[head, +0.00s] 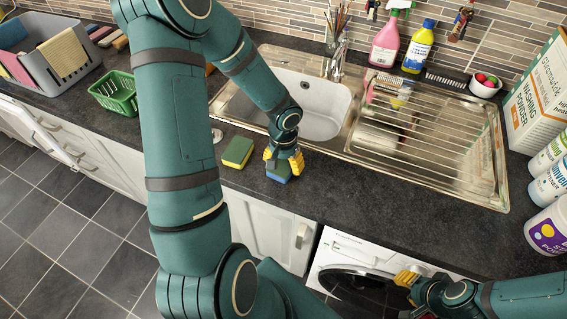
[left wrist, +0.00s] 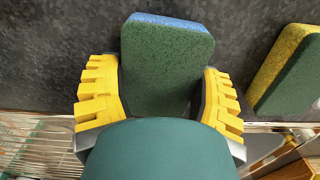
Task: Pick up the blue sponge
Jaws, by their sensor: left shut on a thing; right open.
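The blue sponge (head: 277,175), with a dark green scouring face, is at the counter's front edge area below the sink. In the left wrist view the sponge (left wrist: 165,60) shows its green face and a blue far edge. My left gripper (head: 284,162) is shut on it, with yellow fingers (left wrist: 160,100) on both sides. I cannot tell whether it still touches the counter. A yellow and green sponge (head: 238,152) lies just left, apart from it; it also shows in the left wrist view (left wrist: 284,70). My right gripper (head: 408,280) is open, low in front of the washing machine.
The sink (head: 318,105) and its ribbed drainer (head: 430,140) lie behind and to the right. A green basket (head: 115,92) and a grey crate (head: 92,50) stand at left. Washing powder (head: 540,95) and tubs (head: 550,185) stand at right. The front right counter (head: 400,205) is clear.

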